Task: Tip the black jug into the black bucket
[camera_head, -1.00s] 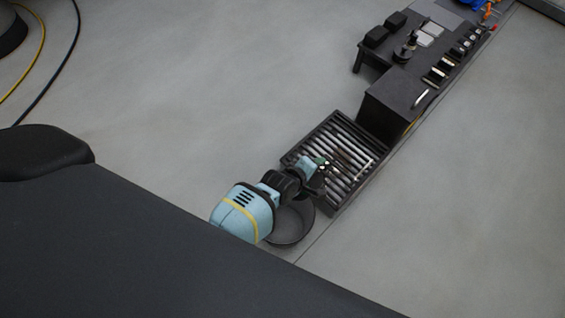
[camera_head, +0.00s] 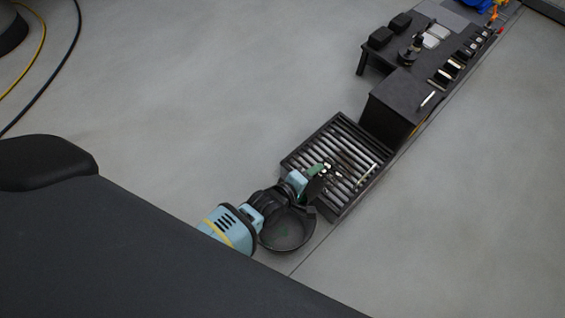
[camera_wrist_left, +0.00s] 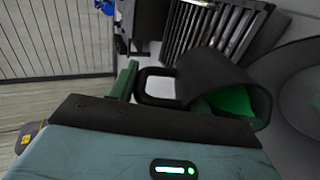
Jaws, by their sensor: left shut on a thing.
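My left gripper (camera_head: 318,173) is shut on the black jug (camera_head: 315,189), above the near end of the roller rack and beside the black bucket (camera_head: 268,243). In the left wrist view the jug (camera_wrist_left: 212,78) is tilted, its mouth turned toward the bucket (camera_wrist_left: 305,75) at the right. Bright green content shows inside the jug's mouth. A green finger of the gripper (camera_wrist_left: 127,80) is at the jug's looped handle. My right gripper is not in view.
The roller rack (camera_head: 338,160) stands just beyond the bucket. Behind it are a dark cabinet (camera_head: 398,103) and a dark table (camera_head: 432,55) with several items. Grey floor is open on both sides. A yellow and a black cable lie at the upper left.

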